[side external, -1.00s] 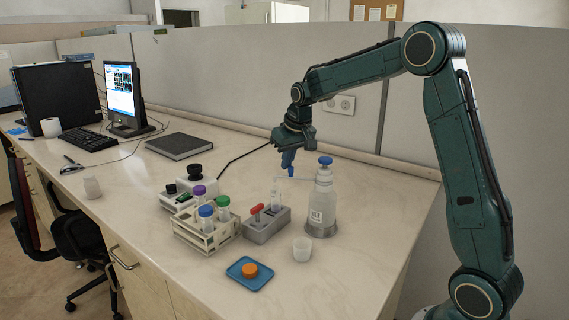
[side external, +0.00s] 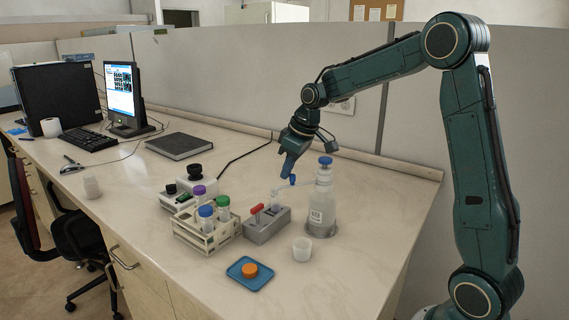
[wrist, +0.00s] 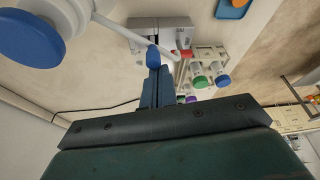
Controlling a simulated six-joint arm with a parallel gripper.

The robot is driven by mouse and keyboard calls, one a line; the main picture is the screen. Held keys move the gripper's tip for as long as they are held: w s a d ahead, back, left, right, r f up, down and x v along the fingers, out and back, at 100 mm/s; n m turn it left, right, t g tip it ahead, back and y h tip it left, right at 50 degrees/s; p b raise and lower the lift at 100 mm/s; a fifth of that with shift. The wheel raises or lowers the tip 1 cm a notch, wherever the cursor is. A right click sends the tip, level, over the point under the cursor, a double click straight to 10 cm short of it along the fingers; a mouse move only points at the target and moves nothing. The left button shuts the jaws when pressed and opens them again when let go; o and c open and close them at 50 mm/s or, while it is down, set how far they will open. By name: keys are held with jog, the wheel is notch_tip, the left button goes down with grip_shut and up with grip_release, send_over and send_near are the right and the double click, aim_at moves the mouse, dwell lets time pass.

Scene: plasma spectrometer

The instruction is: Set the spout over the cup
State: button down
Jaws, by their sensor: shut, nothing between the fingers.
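The wash bottle (side external: 322,208) stands upright with a blue cap (side external: 325,160), and its thin pale spout (side external: 305,182) points left, toward the grey rack. In the wrist view the spout (wrist: 125,30) runs from beside the large blue cap (wrist: 30,38) past my fingertips. The small white cup (side external: 302,249) stands in front of the bottle; the spout is not above it. My gripper (side external: 292,180) is shut and empty, pointing down behind or against the spout. The wrist view shows its blue fingertip (wrist: 153,55) close beside the spout; contact is unclear.
The grey rack (side external: 262,230) with red-topped items stands left of the bottle. A tube rack (side external: 205,240) with coloured caps is further left. A blue tray (side external: 240,283) with an orange cap (side external: 250,270) lies in front. Bench is clear right of the cup.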

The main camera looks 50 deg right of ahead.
jog(key=shift+s+a+n+y, duration=0.3)
jog(key=shift+s+a+n, duration=0.15)
jog(key=shift+s+n, duration=0.4)
jog(key=shift+s+a+n+g+y, duration=0.2)
jog(key=shift+s+n+y, duration=0.05)
jog(key=shift+s+n, duration=0.65)
jog(key=shift+s+a+n+g+y, duration=0.2)
jog(key=shift+s+n, duration=0.65)
jog(key=shift+s, duration=0.05)
jog(key=shift+s+a+n+g+y, duration=0.2)
jog(key=shift+s+n+y, duration=0.05)
jog(key=shift+s+n, duration=0.65)
jog(key=shift+d, duration=0.15)
jog(key=shift+w+d, duration=0.2)
jog(key=shift+d, duration=0.5)
jog(key=shift+a, duration=0.1)
